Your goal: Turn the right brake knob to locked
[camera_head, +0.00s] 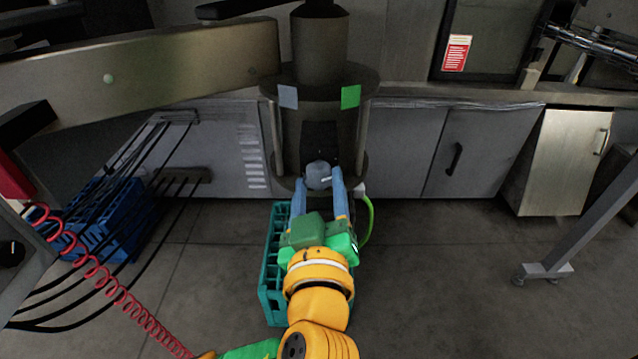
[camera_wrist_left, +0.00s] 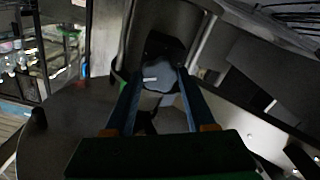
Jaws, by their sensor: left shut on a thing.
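The brake knob (camera_head: 319,175) is a blue-grey lobed knob on the front of a dark metal housing (camera_head: 320,90), low in the opening between its posts. It carries a short white mark, on its right side in the head view. My left gripper (camera_head: 319,180) is shut on the knob, one blue finger on each side. The left wrist view also shows the knob (camera_wrist_left: 160,76) between the fingertips, with the white mark towards the left. A grey square (camera_head: 288,97) and a green square (camera_head: 350,96) sit on the housing's upper flange. My right gripper is not in view.
A teal crate (camera_head: 273,265) stands on the floor below my left arm. A blue crate (camera_head: 105,225) and dark rails lie at the left, by a red coiled hose (camera_head: 120,295). Grey cabinets (camera_head: 465,150) line the back. The floor at right is mostly clear.

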